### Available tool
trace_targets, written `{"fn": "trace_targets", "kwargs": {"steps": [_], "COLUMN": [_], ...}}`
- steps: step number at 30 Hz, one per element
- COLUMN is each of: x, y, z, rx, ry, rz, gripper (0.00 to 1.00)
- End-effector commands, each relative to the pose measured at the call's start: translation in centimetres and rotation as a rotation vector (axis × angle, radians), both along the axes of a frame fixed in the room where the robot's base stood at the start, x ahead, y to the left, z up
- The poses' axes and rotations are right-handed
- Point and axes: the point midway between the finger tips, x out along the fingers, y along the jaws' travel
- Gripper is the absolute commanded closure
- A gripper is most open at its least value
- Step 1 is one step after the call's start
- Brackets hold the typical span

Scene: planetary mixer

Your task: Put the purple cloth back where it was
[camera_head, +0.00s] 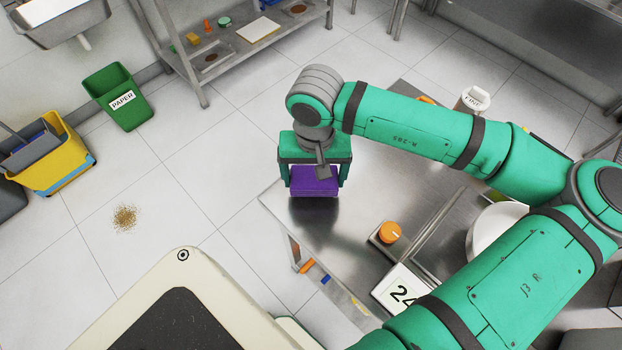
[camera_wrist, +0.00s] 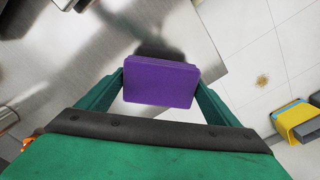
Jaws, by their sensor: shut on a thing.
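The purple cloth (camera_head: 314,182) is a folded, flat-sided block between the two green fingers of my gripper (camera_head: 314,178). In the wrist view the cloth (camera_wrist: 161,82) fills the space between the fingertips of my gripper (camera_wrist: 161,88), with a finger at each side. My gripper is shut on it near the left corner of the steel table (camera_head: 330,230). A dark shadow or reflection shows on the steel by the cloth. I cannot tell whether the cloth touches the table.
On the floor at left are brown crumbs (camera_head: 124,218), a green PAPER bin (camera_head: 118,97) and a yellow bucket (camera_head: 58,160).

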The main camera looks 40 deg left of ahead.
Motion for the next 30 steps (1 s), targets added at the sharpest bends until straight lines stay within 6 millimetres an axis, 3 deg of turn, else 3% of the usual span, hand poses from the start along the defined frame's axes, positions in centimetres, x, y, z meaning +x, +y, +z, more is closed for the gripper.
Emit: {"fn": "trace_targets", "kwargs": {"steps": [9,21,22,23,30], "x": [0.2,0.3,0.3,0.3,0.3], "y": [0.2,0.2,0.2,0.2,0.2], "z": [-3.6,-4.1,-4.0,-4.0,-4.0], "rx": [-0.001,-0.001,0.000,0.000,0.000], "ry": [0.002,-0.001,0.000,0.000,0.000], "rz": [-0.009,-0.009,-0.009,-0.010,-0.010], "gripper": [0.40,0.40,0.08,0.01,0.00]}}
